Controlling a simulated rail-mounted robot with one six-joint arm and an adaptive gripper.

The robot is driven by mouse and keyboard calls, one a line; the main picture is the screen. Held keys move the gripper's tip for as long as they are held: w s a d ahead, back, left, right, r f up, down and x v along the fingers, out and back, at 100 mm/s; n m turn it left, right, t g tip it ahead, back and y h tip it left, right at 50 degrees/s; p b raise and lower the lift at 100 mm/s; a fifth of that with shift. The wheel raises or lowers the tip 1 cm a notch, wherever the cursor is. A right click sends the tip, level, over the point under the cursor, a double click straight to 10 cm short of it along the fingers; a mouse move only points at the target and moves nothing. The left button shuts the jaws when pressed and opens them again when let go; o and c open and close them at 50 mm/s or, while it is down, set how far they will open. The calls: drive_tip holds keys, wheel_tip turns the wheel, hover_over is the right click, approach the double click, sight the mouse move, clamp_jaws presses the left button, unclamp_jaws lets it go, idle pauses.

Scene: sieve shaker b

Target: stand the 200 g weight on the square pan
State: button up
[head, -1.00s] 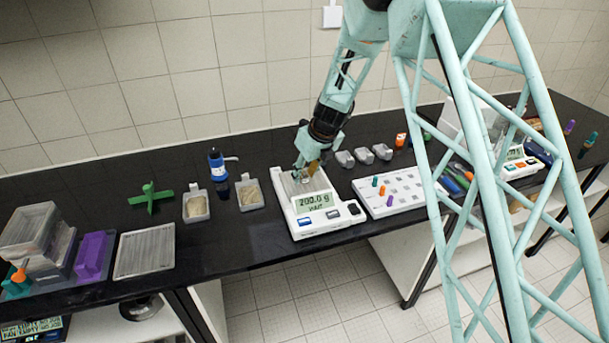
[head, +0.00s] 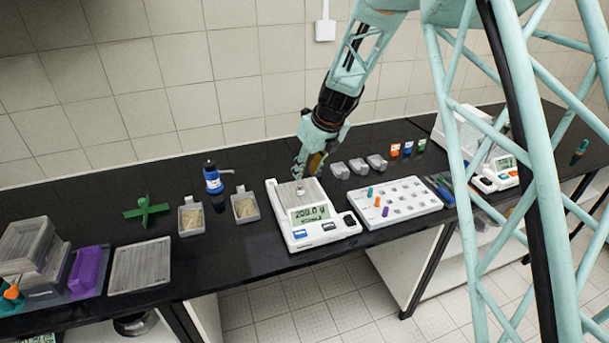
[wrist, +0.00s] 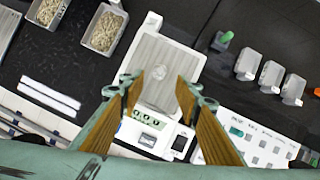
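The balance (head: 318,236) stands on the black bench with its square metal pan (head: 283,199) at the back. Its display reads about 200.0 g. The small shiny weight (head: 300,190) stands on the pan; the wrist view shows it from above (wrist: 160,73), near the pan's middle. My gripper (head: 299,177) is just above the weight. In the wrist view my gripper (wrist: 168,82) is open, its two tan finger pads apart with nothing between them. The weight's marking is too small to read.
A white tray (head: 425,202) with several small coloured pegs lies right of the balance. Three grey weighing boats (head: 357,167) sit behind it. Two sample trays (head: 191,218), a blue bottle (head: 212,178) and a green cross-shaped piece (head: 145,210) stand to the left.

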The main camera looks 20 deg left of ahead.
drive_tip(key=shift+s+d+r, duration=0.2)
drive_tip(key=shift+d+r, duration=0.05)
drive_tip(key=shift+r, duration=0.4)
idle(0.6)
